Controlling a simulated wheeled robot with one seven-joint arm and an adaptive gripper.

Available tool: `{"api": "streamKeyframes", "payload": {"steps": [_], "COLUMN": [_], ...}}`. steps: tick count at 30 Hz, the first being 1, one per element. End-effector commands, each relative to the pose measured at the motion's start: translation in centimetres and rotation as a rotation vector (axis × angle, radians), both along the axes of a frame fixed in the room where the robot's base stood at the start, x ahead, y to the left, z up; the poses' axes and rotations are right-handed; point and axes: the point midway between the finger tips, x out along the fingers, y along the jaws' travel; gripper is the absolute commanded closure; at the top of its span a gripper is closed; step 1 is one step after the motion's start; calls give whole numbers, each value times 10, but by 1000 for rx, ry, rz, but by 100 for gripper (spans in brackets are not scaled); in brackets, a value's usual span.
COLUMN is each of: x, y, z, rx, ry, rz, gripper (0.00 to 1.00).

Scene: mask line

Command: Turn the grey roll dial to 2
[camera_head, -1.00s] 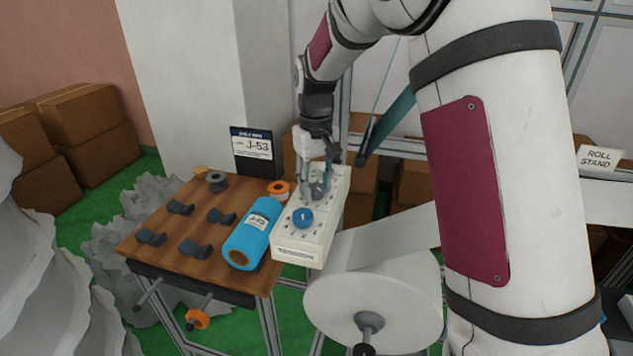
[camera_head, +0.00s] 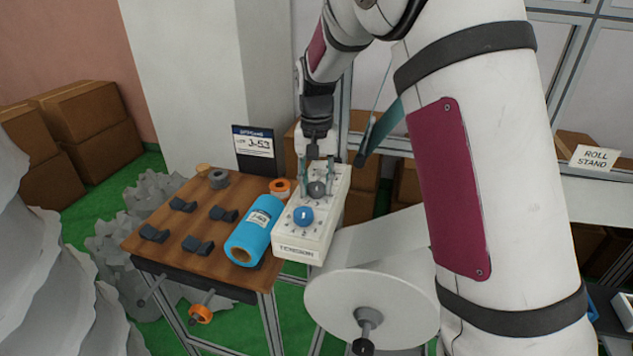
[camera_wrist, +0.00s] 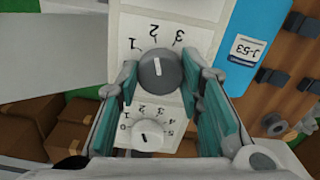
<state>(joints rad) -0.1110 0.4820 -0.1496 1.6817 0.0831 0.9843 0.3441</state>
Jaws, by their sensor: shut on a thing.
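The grey dial (camera_head: 317,189) sits on the top of a white control box (camera_head: 316,251), behind a blue dial (camera_head: 303,216). My gripper (camera_head: 317,184) points down at it, one finger on each side. In the wrist view the grey dial (camera_wrist: 158,70) lies between the teal-padded fingertips of my gripper (camera_wrist: 159,72), shut on its sides. The dial's white mark points roughly toward the 2, with 1 to the left and 3 to the right. A smaller white dial (camera_wrist: 147,135) with a 0-to-5 scale lies below it.
A blue roll (camera_head: 255,231) lies close along the box's left side on a wooden table (camera_head: 180,245). Dark blocks, a grey ring and an orange roll (camera_head: 280,187) lie there too. A large white roll (camera_head: 365,290) is in front of the box.

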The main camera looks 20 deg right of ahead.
Motion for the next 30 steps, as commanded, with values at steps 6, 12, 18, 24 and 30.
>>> {"api": "streamKeyframes", "payload": {"steps": [6, 12, 18, 24, 30], "x": [0, 0, 0, 0, 1], "y": [0, 0, 0, 0, 0], "z": [0, 0, 0, 1, 21], "rx": [0, 0, 0, 0, 0], "ry": [1, 0, 0, 0, -4], "rz": [-4, -3, -3, -3, -3], "gripper": [94, 62, 45, 45, 45]}}
